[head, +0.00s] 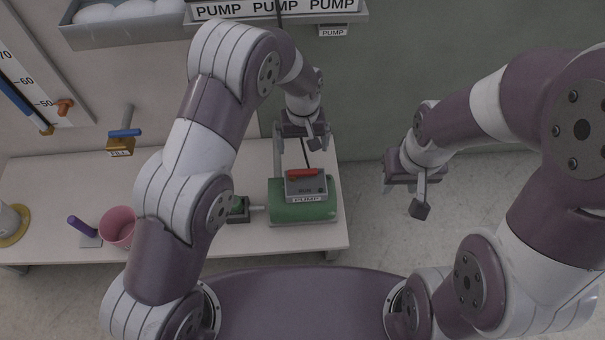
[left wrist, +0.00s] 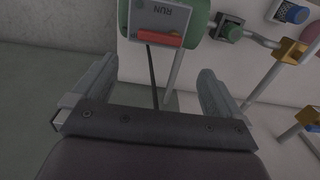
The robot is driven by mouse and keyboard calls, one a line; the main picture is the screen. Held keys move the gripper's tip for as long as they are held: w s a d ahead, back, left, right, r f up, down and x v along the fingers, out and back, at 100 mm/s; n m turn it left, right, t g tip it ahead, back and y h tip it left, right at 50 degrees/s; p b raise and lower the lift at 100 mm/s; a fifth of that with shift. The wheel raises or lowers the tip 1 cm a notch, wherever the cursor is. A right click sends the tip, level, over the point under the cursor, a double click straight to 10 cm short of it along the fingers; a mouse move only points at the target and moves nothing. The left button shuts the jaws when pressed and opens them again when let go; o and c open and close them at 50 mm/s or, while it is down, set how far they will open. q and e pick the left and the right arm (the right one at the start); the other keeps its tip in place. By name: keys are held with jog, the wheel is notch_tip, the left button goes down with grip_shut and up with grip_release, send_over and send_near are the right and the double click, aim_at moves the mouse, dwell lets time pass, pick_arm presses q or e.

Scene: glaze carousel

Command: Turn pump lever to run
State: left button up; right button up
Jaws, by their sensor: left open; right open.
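The pump (head: 303,208) is a green body with a grey switch box (head: 306,184) on top, marked RUN and PUMP. A red lever (head: 302,173) lies across the box near its back edge. The lever also shows in the left wrist view (left wrist: 160,38), beside the RUN label (left wrist: 164,11). My left gripper (head: 305,145) is open and empty, behind and above the pump, with the lever ahead of its fingers and apart from them. My right gripper (head: 403,195) is open and empty, off to the right over the floor.
The pump stands at the right end of a white table (head: 260,240). A pink cup (head: 117,226) and a purple-handled item (head: 83,230) stand left. A blue-handled valve (head: 122,135) is on the wall. A shelf (head: 345,16) with PUMP signs is above. Open floor lies right.

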aim_at(303, 171)
pick_arm(q)
notch_tip(303, 171, down, 12)
jog(key=b, duration=0.3)
jog(key=shift+b, duration=0.4)
jog(key=c, duration=1.2)
jog(key=shift+c, duration=0.2)
